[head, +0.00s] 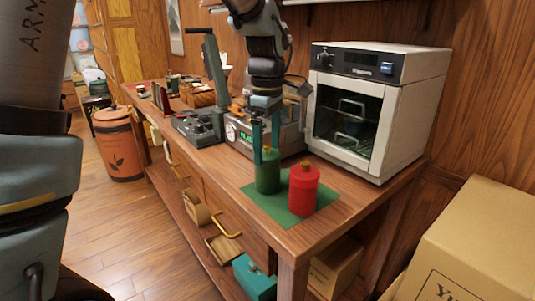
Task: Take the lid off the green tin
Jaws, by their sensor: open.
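The green tin (268,181) stands upright on a green mat (297,214) near the front right corner of the wooden bench. Its green lid is on, with a small yellowish knob on top. A red tin (303,190) with a red lid and knob stands just to its right. My gripper (267,150) points down right above the green tin, its two teal fingers apart on either side of the lid knob. I cannot tell whether a finger touches the lid.
A white oven-like cabinet (424,110) with a glass door stands behind the tins. A scale with a green display (243,136) and a dark lever press (198,127) are to the left. Cardboard boxes (480,240) stand at the lower right.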

